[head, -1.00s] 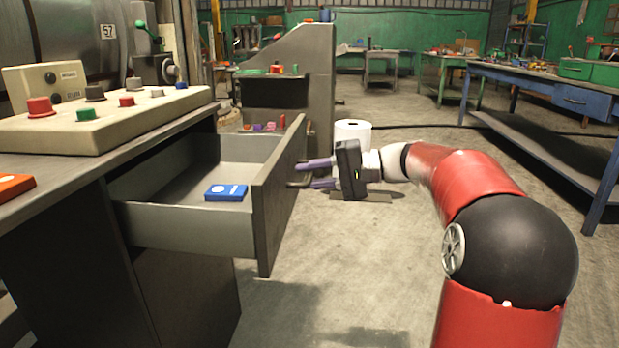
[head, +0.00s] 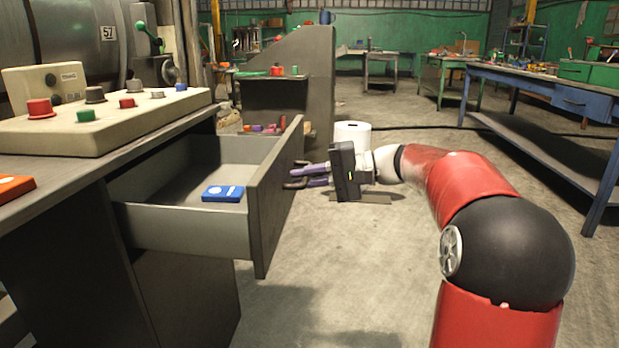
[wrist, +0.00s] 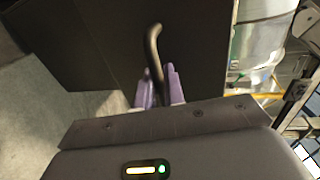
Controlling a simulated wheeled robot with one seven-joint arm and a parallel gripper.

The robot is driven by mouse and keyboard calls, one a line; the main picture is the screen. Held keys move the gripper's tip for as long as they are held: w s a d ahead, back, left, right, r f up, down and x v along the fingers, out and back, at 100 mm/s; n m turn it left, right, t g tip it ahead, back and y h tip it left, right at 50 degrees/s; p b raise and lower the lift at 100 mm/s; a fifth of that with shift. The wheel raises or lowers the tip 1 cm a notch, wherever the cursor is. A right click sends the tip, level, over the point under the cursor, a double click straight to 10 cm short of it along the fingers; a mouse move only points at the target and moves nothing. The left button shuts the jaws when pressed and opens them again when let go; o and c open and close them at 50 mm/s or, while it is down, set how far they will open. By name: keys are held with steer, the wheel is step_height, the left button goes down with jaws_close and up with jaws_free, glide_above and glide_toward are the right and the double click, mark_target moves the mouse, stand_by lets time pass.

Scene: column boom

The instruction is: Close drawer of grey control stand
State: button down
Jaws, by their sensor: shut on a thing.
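The grey control stand (head: 55,215) stands at the left of the head view. Its drawer (head: 272,200) is pulled well out, with a blue box (head: 223,193) lying inside. My gripper (head: 308,176) is at the outer face of the drawer front, its purple fingers shut on the dark bar handle (head: 290,184). In the wrist view the curved handle (wrist: 153,50) runs down between the purple fingertips (wrist: 158,82), against the dark drawer front (wrist: 100,40). The part of the handle between the fingers is partly hidden.
A control panel with buttons (head: 105,128) and an orange box (head: 14,187) rest on the stand's top. A grey cabinet (head: 318,85) and a white roll (head: 352,135) stand behind the drawer. A blue workbench (head: 545,90) is at the right. The floor between is clear.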

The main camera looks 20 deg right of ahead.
steer(key=r+x, duration=0.1)
steer(key=x, duration=0.6)
steer(key=r+x, duration=0.2)
steer(key=x, duration=0.5)
steer(key=a+r+p+x, duration=0.1)
steer(key=x, duration=0.7)
steer(key=shift+w+a+r, duration=0.1)
steer(key=shift+w+r, duration=0.2)
steer(key=shift+r, duration=0.1)
steer(key=shift+a+r, duration=0.1)
steer(key=shift+a, duration=0.05)
steer(key=c, duration=1.6)
jaws_free()
steer(key=shift+w+a, duration=0.1)
steer(key=shift+a, duration=0.05)
steer(key=shift+c, duration=0.2)
steer(key=v, duration=0.8)
